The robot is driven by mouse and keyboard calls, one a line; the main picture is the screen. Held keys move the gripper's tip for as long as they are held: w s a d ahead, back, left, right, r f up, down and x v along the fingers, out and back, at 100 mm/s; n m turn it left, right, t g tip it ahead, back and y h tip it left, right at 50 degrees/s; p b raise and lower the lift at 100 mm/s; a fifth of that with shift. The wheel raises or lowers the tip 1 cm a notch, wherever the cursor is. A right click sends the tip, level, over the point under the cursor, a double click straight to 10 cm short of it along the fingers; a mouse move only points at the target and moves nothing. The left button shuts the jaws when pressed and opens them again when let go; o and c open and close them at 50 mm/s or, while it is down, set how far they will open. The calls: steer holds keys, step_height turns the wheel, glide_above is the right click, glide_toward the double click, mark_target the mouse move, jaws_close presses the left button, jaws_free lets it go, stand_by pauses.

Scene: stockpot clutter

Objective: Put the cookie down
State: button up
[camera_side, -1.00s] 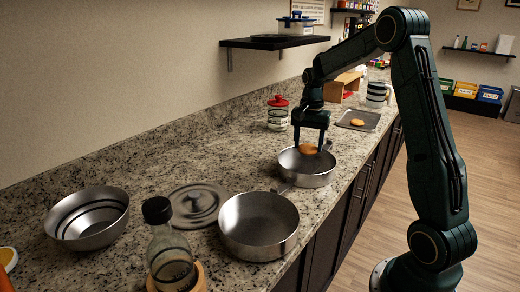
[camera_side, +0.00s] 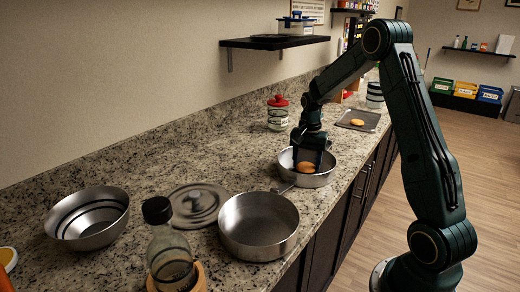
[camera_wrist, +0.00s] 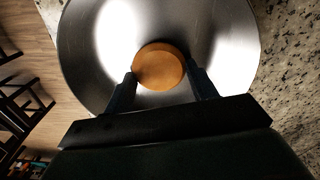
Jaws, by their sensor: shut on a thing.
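The cookie (camera_side: 306,167) is a round orange-brown disc. My gripper (camera_side: 307,163) is shut on it, low inside the farther steel pan (camera_side: 324,180). In the wrist view the cookie (camera_wrist: 159,66) sits between the two fingers of my gripper (camera_wrist: 162,82), with the pan's shiny inside (camera_wrist: 95,50) around it. I cannot tell whether the cookie touches the pan floor. A second orange disc (camera_side: 357,122) lies on a dark tray (camera_side: 368,115) farther back.
A larger empty steel pot (camera_side: 258,245) stands nearer, with a grey lid (camera_side: 198,203), a steel bowl (camera_side: 88,218) and a dark-capped bottle (camera_side: 168,250) to its left. A red-lidded jar (camera_side: 278,113) stands behind the pan. Speckled counter is clear left of the pan.

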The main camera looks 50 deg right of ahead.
mark_target(306, 165)
steer(key=shift+f, duration=0.1)
steer(key=o, duration=1)
steer(key=shift+r, duration=0.2)
step_height(306, 165, up, 12)
steer(key=shift+f, duration=0.1)
stand_by(0.7)
